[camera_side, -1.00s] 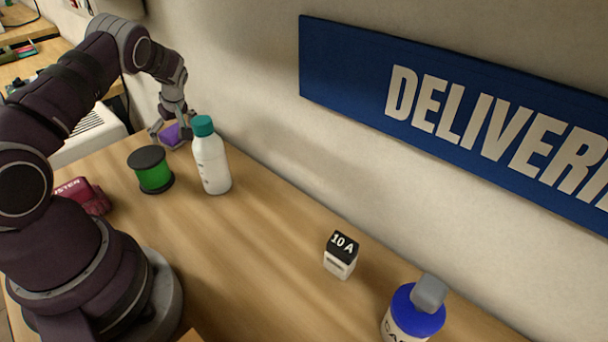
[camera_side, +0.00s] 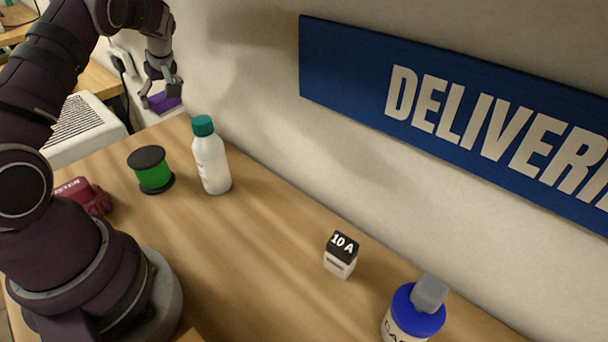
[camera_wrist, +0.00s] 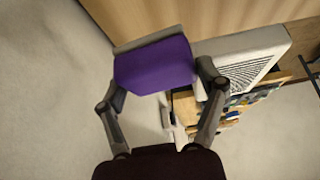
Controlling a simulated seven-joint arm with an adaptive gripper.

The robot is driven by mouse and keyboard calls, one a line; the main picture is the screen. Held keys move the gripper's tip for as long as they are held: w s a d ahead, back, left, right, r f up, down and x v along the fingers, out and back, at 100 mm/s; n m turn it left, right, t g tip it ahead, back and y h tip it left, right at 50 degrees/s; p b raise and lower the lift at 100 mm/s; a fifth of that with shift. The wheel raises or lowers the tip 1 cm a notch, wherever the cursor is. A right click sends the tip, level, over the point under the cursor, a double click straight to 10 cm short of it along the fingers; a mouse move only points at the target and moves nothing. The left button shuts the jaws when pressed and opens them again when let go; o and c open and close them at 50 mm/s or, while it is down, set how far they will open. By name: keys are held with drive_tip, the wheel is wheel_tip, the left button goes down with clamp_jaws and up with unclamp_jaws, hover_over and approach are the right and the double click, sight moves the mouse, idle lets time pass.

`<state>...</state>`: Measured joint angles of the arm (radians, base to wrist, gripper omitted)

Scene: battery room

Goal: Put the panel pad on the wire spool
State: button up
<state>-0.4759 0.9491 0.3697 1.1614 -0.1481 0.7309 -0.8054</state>
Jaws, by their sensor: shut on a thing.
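The panel pad (camera_side: 164,101) is a purple block with a grey edge. My gripper (camera_side: 161,96) is shut on it and holds it in the air above the far end of the table. In the wrist view the purple pad (camera_wrist: 155,67) sits between the two fingers of my gripper (camera_wrist: 160,82). The wire spool (camera_side: 154,172) has black ends and green wire. It stands upright on the table, below the held pad and a little nearer the camera, apart from it. Its black top is bare.
A white bottle (camera_side: 211,160) with a teal cap stands just right of the spool. A dark red object (camera_side: 83,195) lies to its left. A 10 A block (camera_side: 341,256) and a blue-topped bottle (camera_side: 411,314) stand farther right. The wall is close behind; mid-table is clear.

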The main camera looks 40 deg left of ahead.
drive_tip(key=r, duration=0.1)
drive_tip(key=d+r, duration=0.1)
drive_tip(key=s+r, duration=0.1)
drive_tip(key=shift+d+r, duration=0.1)
drive_tip(key=shift+d, duration=0.05)
drive_tip(key=s+d+r, duration=0.3)
drive_tip(key=m, duration=0.1)
hover_over(143, 151)
drive_tip(key=d, duration=0.2)
drive_tip(key=shift+t, duration=0.3)
drive_tip(key=f, duration=0.7)
drive_tip(key=shift+s+a+f, duration=0.1)
drive_tip(key=shift+s+f, duration=0.1)
drive_tip(key=shift+f, duration=0.05)
drive_tip(key=shift+f, duration=0.15)
drive_tip(key=o, duration=1.2)
drive_tip(key=shift+w, duration=0.1)
